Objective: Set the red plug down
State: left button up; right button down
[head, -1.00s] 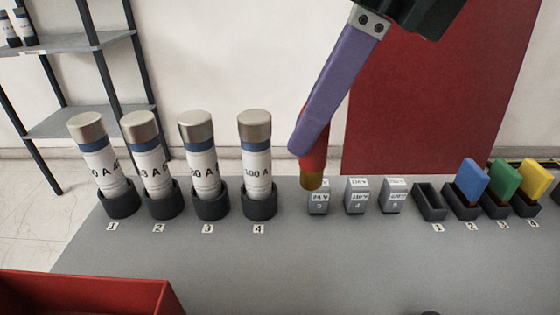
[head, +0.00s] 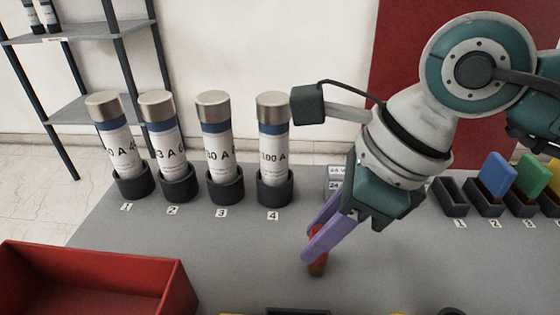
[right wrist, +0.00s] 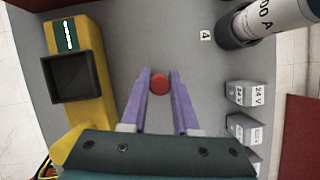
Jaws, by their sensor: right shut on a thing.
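My right gripper (head: 314,250) has purple fingers and is shut on the red plug (head: 319,264). The plug stands roughly upright between the fingertips, over the bare grey table (head: 240,270) in front of the small grey blocks. Its lower end is low, at or close to the table top; I cannot tell if it touches. In the right wrist view the plug's round red end (right wrist: 160,84) shows between the two fingers. My left gripper is not in view.
Several labelled fuses, one of them fuse 4 (head: 274,150), stand in black holders behind. A red bin (head: 180,285) is at the front left. Coloured blocks in black slots (head: 452,197) are at the right. A yellow device (right wrist: 95,60) shows in the right wrist view.

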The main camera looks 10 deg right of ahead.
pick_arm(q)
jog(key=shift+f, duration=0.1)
pick_arm(e)
jog(key=c, duration=1.1)
grip_release()
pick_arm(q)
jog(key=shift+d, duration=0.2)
pick_arm(e)
jog(key=o, duration=0.4)
jog(key=shift+o, duration=0.2)
